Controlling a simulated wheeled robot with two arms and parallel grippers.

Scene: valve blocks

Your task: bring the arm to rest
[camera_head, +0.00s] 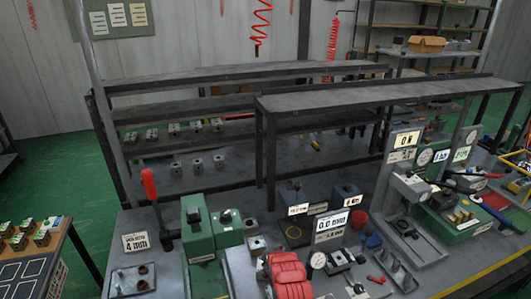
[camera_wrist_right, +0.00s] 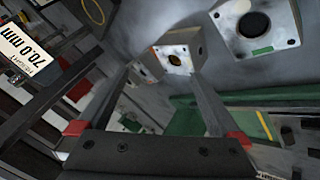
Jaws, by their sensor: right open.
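My right gripper (camera_wrist_right: 160,76) is open in the right wrist view, its two dark fingers spread wide. A pale metal valve block (camera_wrist_right: 176,58) with a dark round hole and an orange edge mark lies beyond the fingertips, with no visible grip on it. A second valve block (camera_wrist_right: 256,27) with a green mark is at the upper right, clear of the fingers. In the head view a valve block (camera_head: 256,245) sits on the workbench beside the green machine. My left gripper is not in view, and I cannot make out the right fingers in the head view.
Green machines (camera_head: 198,240) and a gauge station (camera_head: 440,210) crowd the bench. A red-handled lever (camera_head: 150,190) stands at left. Several blocks (camera_head: 195,162) sit on the rear rack. A wooden-edged table (camera_head: 35,265) is at far left, with green floor between.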

